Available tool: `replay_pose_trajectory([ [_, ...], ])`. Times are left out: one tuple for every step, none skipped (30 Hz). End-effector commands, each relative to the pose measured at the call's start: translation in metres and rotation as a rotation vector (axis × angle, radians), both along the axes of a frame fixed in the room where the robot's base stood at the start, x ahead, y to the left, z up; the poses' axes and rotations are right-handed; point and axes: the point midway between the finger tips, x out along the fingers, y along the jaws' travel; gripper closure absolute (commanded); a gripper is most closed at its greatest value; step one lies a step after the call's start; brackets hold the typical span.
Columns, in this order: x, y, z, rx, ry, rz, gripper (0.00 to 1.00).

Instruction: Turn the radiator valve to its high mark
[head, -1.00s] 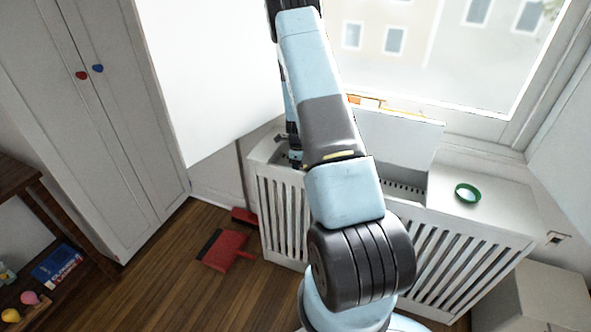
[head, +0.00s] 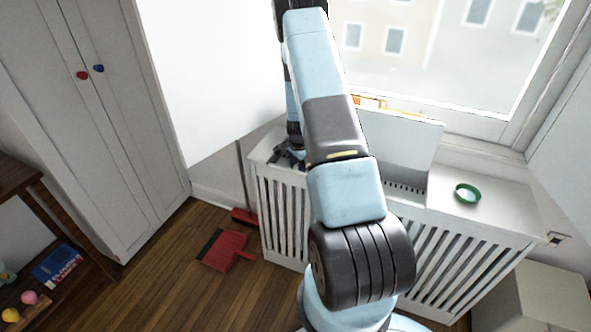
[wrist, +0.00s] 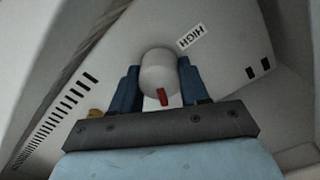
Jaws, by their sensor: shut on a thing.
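The radiator valve is a pale round knob (wrist: 158,66) in the wrist view, with a red pointer (wrist: 163,97) on its lower side in the picture. A white label reading HIGH (wrist: 190,36) lies just above and to the right of the knob, turned upside down; the red pointer faces away from it. My gripper (wrist: 158,74) has one dark blue finger on each side of the knob and is shut on it. In the head view my gripper (head: 288,157) is at the left end of the radiator cover, and the knob cannot be made out there.
The white slatted radiator cover (head: 462,250) stands under the window, with a raised lid panel (head: 400,142) and a green ring (head: 467,193) on top. A red dustpan (head: 226,250) lies on the floor. A white cabinet (head: 95,130) stands left.

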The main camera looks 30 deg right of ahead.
Motion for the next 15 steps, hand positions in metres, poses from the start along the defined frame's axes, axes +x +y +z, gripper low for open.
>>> replay_pose_trajectory([
  [-0.0067, -0.0076, -0.0029, -0.004, 0.01, 0.033, 0.86],
  [-0.0065, -0.0075, -0.0029, -0.003, 0.01, 0.06, 0.86],
  [-0.0063, -0.0075, -0.0029, -0.004, 0.009, 0.099, 0.86],
  [-0.0062, -0.0076, -0.0029, -0.004, 0.009, 0.128, 0.86],
  [-0.0061, -0.0078, -0.0028, -0.004, 0.009, 0.156, 0.86],
  [-0.006, -0.008, -0.0028, -0.004, 0.009, 0.194, 0.86],
  [-0.0058, -0.0082, -0.0028, -0.004, 0.009, 0.222, 0.86],
  [-0.0057, -0.0084, -0.0027, -0.004, 0.009, 0.25, 0.86],
  [-0.0054, -0.0083, -0.0027, -0.004, 0.009, 0.287, 0.86],
  [-0.0052, -0.0083, -0.0027, -0.003, 0.008, 0.316, 0.86],
  [-0.005, -0.0083, -0.0026, -0.003, 0.008, 0.345, 0.86],
  [-0.0048, -0.0084, -0.0025, -0.004, 0.008, 0.383, 0.86],
  [-0.0045, -0.0082, -0.0025, -0.004, 0.008, 0.411, 0.86],
  [-0.0044, -0.0083, -0.0024, -0.004, 0.008, 0.44, 0.86],
  [-0.0041, -0.0084, -0.0023, -0.004, 0.008, 0.479, 0.86],
])
